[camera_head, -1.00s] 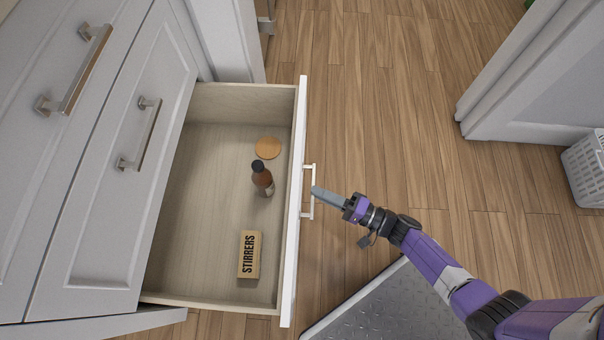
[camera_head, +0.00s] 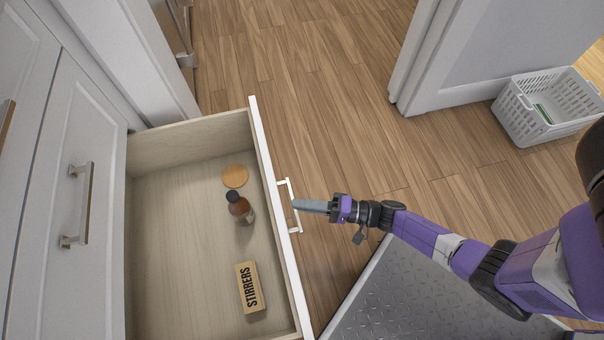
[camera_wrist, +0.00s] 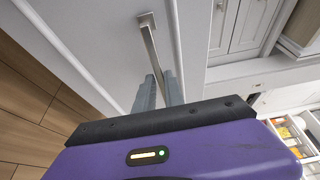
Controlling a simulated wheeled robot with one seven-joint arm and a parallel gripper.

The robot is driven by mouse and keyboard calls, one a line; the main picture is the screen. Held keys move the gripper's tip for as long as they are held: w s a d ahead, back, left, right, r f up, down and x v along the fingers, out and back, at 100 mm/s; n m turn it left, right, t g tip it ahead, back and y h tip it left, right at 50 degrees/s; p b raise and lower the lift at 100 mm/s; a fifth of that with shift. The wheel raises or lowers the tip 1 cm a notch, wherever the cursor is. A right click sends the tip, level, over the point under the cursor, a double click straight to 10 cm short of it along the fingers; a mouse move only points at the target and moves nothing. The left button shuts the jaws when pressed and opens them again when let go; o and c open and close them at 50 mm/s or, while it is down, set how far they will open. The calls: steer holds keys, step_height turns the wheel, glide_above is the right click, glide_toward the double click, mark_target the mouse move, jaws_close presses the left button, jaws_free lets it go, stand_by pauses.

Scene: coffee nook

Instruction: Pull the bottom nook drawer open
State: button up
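The bottom nook drawer (camera_head: 262,150) stands well out from the cabinet, its inside in plain view in the head view. Its pale bar handle (camera_head: 287,190) is on the front face. My gripper (camera_head: 301,205) reaches the handle from the right. In the wrist view, my gripper (camera_wrist: 160,90) has its two grey fingers close on either side of the metal handle (camera_wrist: 150,45), and looks shut on it. The contact faces are partly hidden.
Inside the drawer are a brown bottle (camera_head: 240,208), a round wooden coaster (camera_head: 235,176) and a stirrers box (camera_head: 249,287). Another closed front with a handle (camera_head: 80,205) is at left. A white basket (camera_head: 520,125) stands at upper right. Wooden floor (camera_head: 320,100) is clear beyond the drawer.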

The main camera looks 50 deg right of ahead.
steer(key=shift+o, duration=1.3)
steer(key=shift+s+d, duration=0.1)
steer(key=v, duration=0.7)
steer(key=shift+s+p, duration=0.25)
steer(key=shift+p, duration=0.1)
steer(key=shift+d, duration=0.1)
